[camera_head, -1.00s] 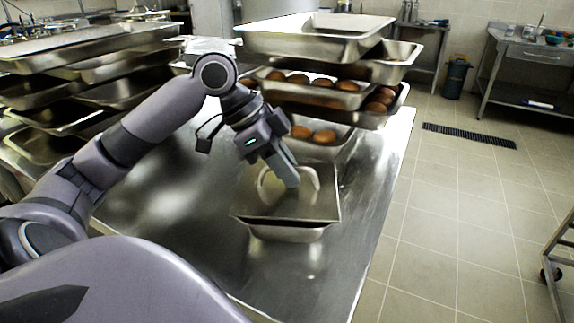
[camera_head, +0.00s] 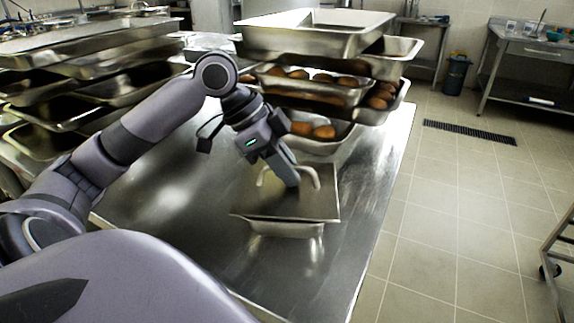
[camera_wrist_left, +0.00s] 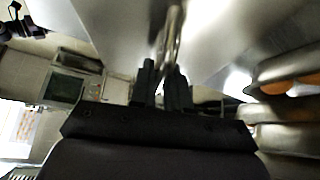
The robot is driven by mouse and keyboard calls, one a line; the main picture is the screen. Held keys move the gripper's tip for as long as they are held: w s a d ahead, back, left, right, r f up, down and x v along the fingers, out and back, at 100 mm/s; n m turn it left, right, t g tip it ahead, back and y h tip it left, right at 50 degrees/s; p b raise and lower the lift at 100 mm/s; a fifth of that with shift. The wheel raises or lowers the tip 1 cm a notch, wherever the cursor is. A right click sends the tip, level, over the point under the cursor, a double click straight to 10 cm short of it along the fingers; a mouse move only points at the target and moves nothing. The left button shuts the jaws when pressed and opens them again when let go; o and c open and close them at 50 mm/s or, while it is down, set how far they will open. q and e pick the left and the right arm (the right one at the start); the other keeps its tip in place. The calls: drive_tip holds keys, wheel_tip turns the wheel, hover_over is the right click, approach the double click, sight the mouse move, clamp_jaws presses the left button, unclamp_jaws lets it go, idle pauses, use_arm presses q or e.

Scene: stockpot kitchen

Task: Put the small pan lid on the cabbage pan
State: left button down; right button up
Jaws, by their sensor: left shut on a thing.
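My left gripper (camera_head: 289,182) is shut on the upright handle (camera_head: 312,172) of a flat metal lid (camera_head: 262,203). In the left wrist view, the fingers (camera_wrist_left: 164,82) close on the metal handle (camera_wrist_left: 174,38), and a grey sheet-like surface (camera_wrist_left: 220,30) spreads behind it. A shallow metal pan (camera_head: 287,230) shows below the lid's front edge on the steel table. The lid covers the view into the pan, so its contents are hidden. My right gripper is not in view.
Stacked metal trays (camera_head: 300,40) stand behind the pan, several holding brown rounded items (camera_head: 324,132). More stacked trays (camera_head: 80,50) stand at the left. The steel table (camera_head: 175,215) is bare left of the pan; its right edge (camera_head: 376,240) drops to the tiled floor.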

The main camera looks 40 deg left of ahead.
use_arm(q)
drive_tip(key=c, duration=1)
unclamp_jaws()
drive_tip(key=v, duration=0.7)
drive_tip(key=shift+r, duration=0.1)
drive_tip(key=shift+s, duration=0.1)
